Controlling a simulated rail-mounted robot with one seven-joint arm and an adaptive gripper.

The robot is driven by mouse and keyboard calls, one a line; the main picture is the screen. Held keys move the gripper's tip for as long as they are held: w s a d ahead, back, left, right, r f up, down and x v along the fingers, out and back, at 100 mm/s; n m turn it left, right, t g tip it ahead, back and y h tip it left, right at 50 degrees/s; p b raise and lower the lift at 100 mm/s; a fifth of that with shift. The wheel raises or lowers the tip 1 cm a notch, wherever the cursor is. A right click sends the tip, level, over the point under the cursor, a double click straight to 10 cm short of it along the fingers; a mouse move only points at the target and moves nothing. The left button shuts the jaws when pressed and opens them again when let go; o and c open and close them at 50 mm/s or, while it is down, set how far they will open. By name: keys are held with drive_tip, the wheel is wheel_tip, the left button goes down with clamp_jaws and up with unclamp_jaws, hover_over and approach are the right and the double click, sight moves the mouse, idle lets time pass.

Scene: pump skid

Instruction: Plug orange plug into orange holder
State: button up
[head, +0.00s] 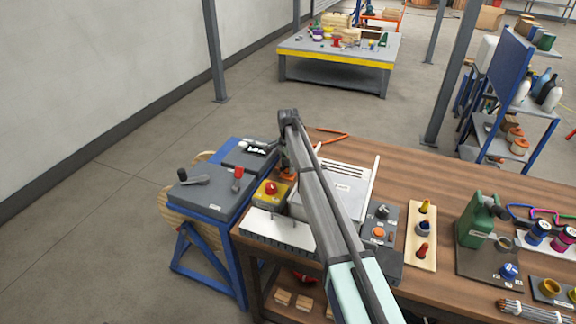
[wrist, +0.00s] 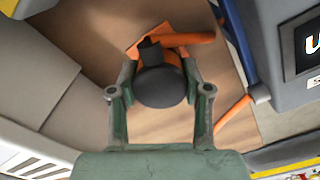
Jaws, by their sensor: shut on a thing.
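My gripper (wrist: 160,78) is shut on a dark, round-ended thing with orange beside it, which looks like the orange plug (wrist: 162,88). Its dark back faces the wrist camera, and its front end is hidden. A flat orange piece (wrist: 150,36) shows just beyond it and may be the orange holder; I cannot tell whether the plug touches it or sits in it. In the head view the orange part (head: 287,177) stands at the bench's far left corner, partly hidden by my arm.
An orange bent rod or cable (head: 330,136) lies on the wooden bench (head: 400,165). A yellow box with a red button (head: 270,190) and a pale grey cabinet (head: 345,185) stand close by. A blue-framed stand (head: 210,200) is to the left.

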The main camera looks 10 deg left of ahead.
drive_tip(key=o, duration=1.4)
drive_tip(key=shift+c, duration=0.2)
drive_tip(key=shift+r, duration=0.1)
wheel_tip(320, 180, up, 12)
